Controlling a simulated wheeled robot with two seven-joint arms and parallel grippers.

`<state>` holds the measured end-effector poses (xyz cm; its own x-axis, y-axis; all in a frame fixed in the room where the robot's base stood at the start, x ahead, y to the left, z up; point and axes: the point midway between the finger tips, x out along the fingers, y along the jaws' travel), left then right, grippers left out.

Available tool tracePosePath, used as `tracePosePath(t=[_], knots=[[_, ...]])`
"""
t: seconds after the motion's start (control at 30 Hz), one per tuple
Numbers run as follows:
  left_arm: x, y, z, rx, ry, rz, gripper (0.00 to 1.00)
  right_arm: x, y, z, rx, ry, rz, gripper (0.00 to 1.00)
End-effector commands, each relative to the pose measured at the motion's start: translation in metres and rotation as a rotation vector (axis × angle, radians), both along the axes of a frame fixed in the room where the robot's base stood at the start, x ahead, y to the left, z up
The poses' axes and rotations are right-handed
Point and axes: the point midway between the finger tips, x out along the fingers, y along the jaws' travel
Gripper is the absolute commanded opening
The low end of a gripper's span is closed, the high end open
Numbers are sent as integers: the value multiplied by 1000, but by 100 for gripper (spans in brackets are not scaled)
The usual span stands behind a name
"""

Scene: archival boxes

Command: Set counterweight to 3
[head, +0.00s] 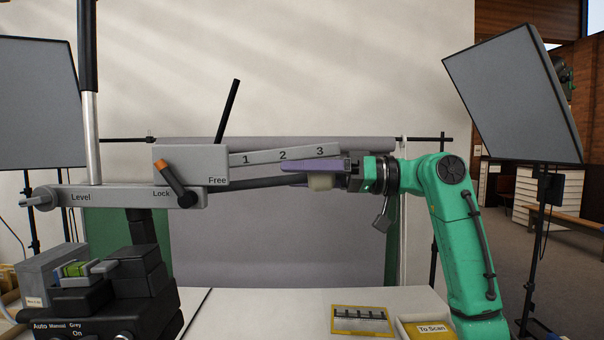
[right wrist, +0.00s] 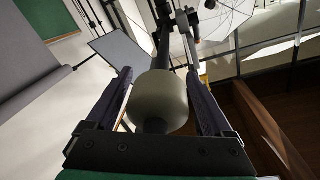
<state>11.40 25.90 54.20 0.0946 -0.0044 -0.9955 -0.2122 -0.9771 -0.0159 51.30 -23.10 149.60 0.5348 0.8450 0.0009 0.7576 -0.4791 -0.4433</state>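The counterweight (head: 320,184) is a beige rounded cylinder on a dark rod (head: 262,183), roughly below the 3 of the grey scale plate (head: 264,156) marked 1, 2, 3. My right gripper (head: 312,174) has its purple fingers on either side of the counterweight. In the right wrist view, the counterweight (right wrist: 160,102) fills the space between the fingers, which appear to touch it. The upper finger hides its top in the head view. The lock lever (head: 176,184), with an orange end, sits on the grey housing between "Lock" and "Free". My left gripper is not visible.
A black control box (head: 60,300) stands at the lower left. A pale table (head: 260,310) holds a framed film strip (head: 362,319) and a yellow "To Scan" tray (head: 428,330). Light panels stand left (head: 40,100) and right (head: 515,95). A black rod (head: 228,110) rises behind the scale.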

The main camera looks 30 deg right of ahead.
Motion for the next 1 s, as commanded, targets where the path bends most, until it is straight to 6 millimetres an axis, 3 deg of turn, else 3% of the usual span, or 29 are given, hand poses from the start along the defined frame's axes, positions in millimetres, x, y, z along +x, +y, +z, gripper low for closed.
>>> tracePosePath(t=[0.03, 0.2, 0.7, 0.73, 0.77, 0.8, 1.0], knots=[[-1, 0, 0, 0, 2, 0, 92, 0, 0, 0, 0, 0, 0, 62], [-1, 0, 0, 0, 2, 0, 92, 0, 0, 0, 0, 0, -1, 0], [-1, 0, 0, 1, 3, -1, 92, -5, -12, 2, 0, 0, -2, 0], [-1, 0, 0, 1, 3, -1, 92, -5, -12, 2, 0, 0, -2, 71], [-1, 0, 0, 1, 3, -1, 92, -5, -12, 2, 0, 0, -2, 83], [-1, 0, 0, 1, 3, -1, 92, -5, -12, 2, 0, 0, -2, 93], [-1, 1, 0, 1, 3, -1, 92, -5, -11, 1, 0, 0, -1, 93]])
